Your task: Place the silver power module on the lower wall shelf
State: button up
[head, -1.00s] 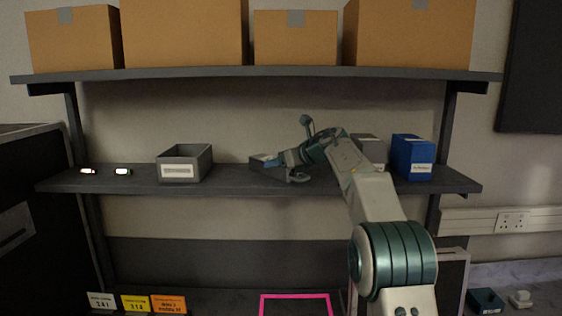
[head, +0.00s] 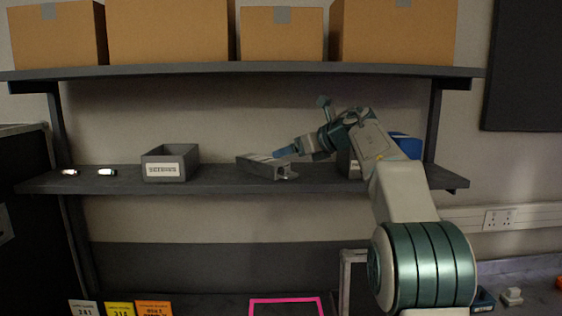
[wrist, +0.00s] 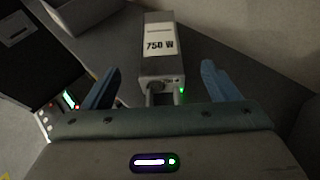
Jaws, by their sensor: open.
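The silver power module (head: 262,166) lies on the lower wall shelf (head: 220,180), near its middle, at an angle to the front edge. In the wrist view the module (wrist: 158,65) shows a "750 W" label, a handle at its near end and a small green light.
A grey labelled bin (head: 170,164) stands left of the module, with two small white-lit items (head: 107,172) farther left. A grey box (head: 354,168) and a blue box (head: 408,146) stand to the right, partly behind my arm. Cardboard boxes (head: 282,35) fill the upper shelf.

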jog(key=shift+v, duration=0.8)
